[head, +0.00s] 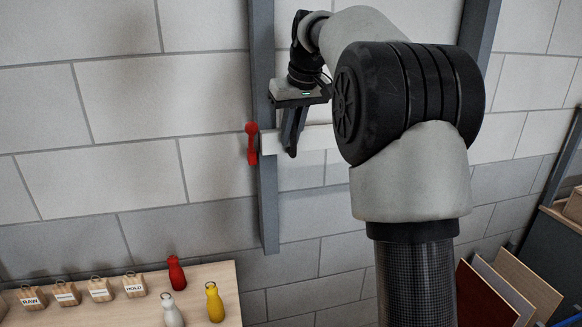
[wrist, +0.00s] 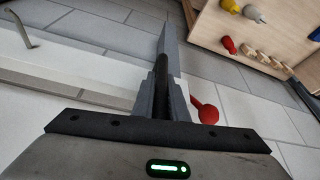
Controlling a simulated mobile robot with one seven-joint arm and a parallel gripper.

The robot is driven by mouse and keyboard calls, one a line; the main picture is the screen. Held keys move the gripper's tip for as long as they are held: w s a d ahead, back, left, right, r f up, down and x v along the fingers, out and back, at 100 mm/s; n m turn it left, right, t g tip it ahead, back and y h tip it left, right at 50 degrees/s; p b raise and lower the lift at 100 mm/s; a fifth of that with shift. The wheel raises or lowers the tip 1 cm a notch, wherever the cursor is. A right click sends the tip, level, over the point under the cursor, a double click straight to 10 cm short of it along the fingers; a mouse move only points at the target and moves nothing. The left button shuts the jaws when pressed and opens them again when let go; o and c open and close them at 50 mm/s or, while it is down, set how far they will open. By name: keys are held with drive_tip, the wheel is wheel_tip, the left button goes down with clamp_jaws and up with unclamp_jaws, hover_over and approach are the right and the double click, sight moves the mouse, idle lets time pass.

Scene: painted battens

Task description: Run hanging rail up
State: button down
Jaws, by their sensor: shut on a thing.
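The hanging rail (head: 318,138) is a pale horizontal bar in front of the block wall. Its left end meets a grey upright (head: 268,205), and my arm hides its right part. A red handle (head: 251,143) sits at that left end; it also shows in the wrist view (wrist: 207,113). In the wrist view the rail (wrist: 90,85) runs off to the left from my fingers (wrist: 162,95), with a metal hook (wrist: 26,32) farther along.
A second grey upright (head: 480,25) stands behind my arm. Below left, a wooden bench (head: 228,275) holds red, white and yellow bottles and several tagged blocks. Boards (head: 525,280) lean at the lower right. The wall left of the handle is clear.

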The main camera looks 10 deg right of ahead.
wheel_tip(320, 180, up, 8)
drive_tip(key=shift+r, duration=0.2)
idle(0.3)
drive_tip(key=c, duration=2)
unclamp_jaws()
drive_tip(key=shift+c, duration=0.2)
drive_tip(key=shift+v, duration=2.55)
drive_tip(key=s+d, duration=0.2)
drive_tip(key=s, duration=0.9)
drive_tip(key=shift+s+d, duration=0.2)
drive_tip(key=shift+s, duration=0.2)
drive_tip(key=shift+f, duration=0.1)
drive_tip(key=shift+s, duration=0.1)
